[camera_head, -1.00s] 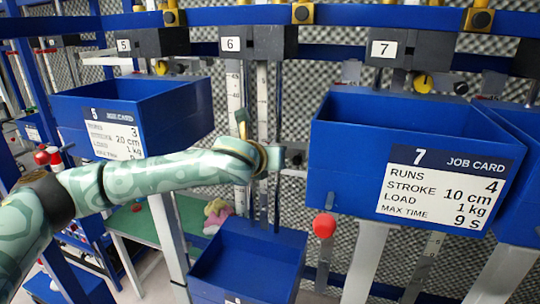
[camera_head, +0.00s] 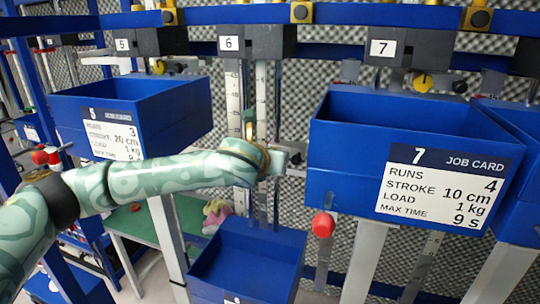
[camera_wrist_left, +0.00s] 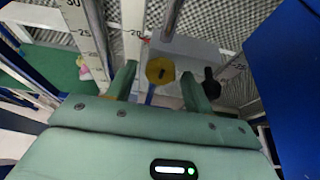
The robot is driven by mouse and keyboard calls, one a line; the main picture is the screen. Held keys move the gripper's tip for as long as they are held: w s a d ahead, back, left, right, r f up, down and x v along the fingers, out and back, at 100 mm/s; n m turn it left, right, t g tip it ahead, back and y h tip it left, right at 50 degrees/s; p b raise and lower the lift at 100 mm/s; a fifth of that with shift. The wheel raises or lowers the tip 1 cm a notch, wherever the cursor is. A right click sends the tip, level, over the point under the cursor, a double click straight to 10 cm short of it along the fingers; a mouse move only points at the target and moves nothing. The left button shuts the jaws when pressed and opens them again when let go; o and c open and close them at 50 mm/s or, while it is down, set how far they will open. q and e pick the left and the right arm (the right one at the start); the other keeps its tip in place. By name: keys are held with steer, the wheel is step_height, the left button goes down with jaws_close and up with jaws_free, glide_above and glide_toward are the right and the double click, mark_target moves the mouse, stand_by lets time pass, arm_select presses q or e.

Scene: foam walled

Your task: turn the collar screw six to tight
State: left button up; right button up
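Station 6, marked by its number plate (camera_head: 230,44), has two upright rails behind my left wrist. In the left wrist view a round yellow screw head (camera_wrist_left: 160,71) with a dark centre sits in front of a grey block (camera_wrist_left: 198,50) on the scaled rail (camera_wrist_left: 134,22). My left gripper (camera_wrist_left: 158,82) is open, with one finger on each side of the screw head and a visible gap on both sides. In the head view my left gripper (camera_head: 287,161) reaches in from the left, and its fingertips are hard to make out. My right gripper is not in view.
A blue bin with job card 7 (camera_head: 340,160) stands close right of my gripper. The bin of station 5 (camera_head: 165,110) is at left, and another blue bin (camera_head: 250,262) is below. A black knob (camera_wrist_left: 210,84) sits just right of my right finger.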

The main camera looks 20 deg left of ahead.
arm_select(q)
steer(key=shift+r, duration=0.15)
steer(key=b+v, duration=0.2)
steer(key=v, duration=1.4)
steer(key=shift+b, duration=0.35)
steer(key=shift+s, duration=0.1)
